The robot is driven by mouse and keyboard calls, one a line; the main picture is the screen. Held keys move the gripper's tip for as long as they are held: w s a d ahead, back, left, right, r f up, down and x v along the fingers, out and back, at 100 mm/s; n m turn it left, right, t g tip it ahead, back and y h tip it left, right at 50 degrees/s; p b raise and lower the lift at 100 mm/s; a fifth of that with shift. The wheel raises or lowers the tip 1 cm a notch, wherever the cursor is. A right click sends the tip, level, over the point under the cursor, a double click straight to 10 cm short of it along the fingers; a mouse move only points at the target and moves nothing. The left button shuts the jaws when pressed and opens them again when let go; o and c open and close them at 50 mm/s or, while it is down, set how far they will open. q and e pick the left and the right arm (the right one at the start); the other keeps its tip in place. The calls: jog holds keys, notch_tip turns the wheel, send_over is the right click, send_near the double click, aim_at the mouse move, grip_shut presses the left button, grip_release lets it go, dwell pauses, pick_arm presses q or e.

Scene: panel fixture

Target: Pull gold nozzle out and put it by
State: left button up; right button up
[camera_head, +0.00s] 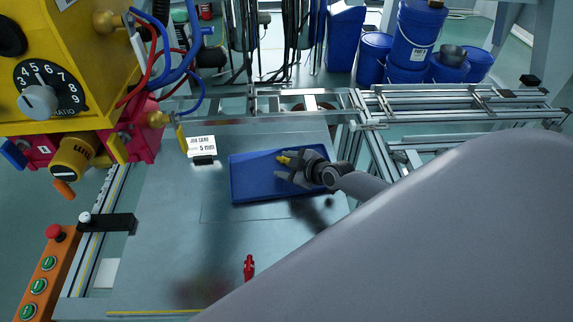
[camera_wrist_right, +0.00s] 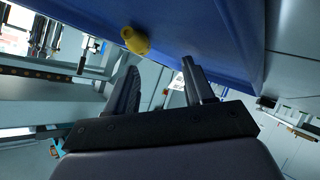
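The gold nozzle (camera_head: 283,159) lies on the blue mat (camera_head: 248,188) on the bench. It also shows in the right wrist view (camera_wrist_right: 135,40), on the blue surface just beyond the fingertips. My right gripper (camera_head: 290,170) is over the mat, right beside the nozzle. In the wrist view the right gripper (camera_wrist_right: 160,68) has its fingers spread with nothing between them, and the nozzle is clear of them. My left gripper is in neither view.
A yellow machine with a dial (camera_head: 40,90) and a magenta block (camera_head: 138,130) with hoses stands at the left. A red object (camera_head: 249,268) is near the front. The bench left of the mat is bare. Blue drums (camera_head: 412,40) stand behind.

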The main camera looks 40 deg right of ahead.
jog(key=p+v, duration=0.2)
jog(key=v, duration=0.3)
jog(key=shift+s+d+r, duration=0.1)
jog(key=shift+s, duration=0.1)
jog(key=shift+v, duration=0.85)
